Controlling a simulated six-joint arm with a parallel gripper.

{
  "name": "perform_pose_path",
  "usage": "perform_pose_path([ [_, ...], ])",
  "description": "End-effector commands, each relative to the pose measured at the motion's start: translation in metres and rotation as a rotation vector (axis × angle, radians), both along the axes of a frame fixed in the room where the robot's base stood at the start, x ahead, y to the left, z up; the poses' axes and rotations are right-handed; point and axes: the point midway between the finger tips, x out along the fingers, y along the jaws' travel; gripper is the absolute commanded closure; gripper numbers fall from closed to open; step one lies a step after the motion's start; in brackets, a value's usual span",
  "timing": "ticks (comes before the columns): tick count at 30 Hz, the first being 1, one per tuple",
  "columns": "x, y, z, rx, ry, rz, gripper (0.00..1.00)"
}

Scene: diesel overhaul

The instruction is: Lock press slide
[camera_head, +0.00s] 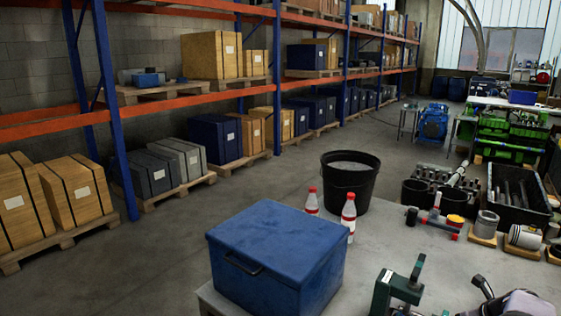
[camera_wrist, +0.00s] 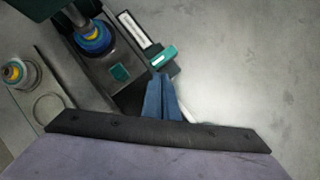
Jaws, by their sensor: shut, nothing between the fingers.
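The dark green press (camera_head: 398,288) stands at the near edge of the bench in the head view, partly cut off by the frame. In the wrist view its dark base (camera_wrist: 116,68) carries a round blue part with a yellow centre (camera_wrist: 92,36). A small teal block (camera_wrist: 162,57) sits at the base's right edge; I cannot tell if it is the slide's lock. My gripper (camera_wrist: 160,78) is shut and empty, its blue fingers pointing at the teal block. Their tips look very close to it; contact cannot be told. The teal block's underside is hidden.
A blue lidded box (camera_head: 275,255) stands left of the press. Two red-capped bottles (camera_head: 348,214) and a black bucket (camera_head: 349,180) stand behind it. A plate with a round recess (camera_wrist: 48,108) lies left of the base. The grey surface to the right is clear in the wrist view.

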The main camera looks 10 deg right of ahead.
Motion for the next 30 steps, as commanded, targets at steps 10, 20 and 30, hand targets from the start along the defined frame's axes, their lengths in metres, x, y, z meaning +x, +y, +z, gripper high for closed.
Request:
perform_pose_path([
  [10,0.0,0.0,0.02,0.0,0.0,0.0,1.0],
  [20,0.0,0.0,0.051,-0.001,-0.001,-0.001,1.0],
  [30,0.0,0.0,0.06,-0.001,0.0,-0.001,1.0],
])
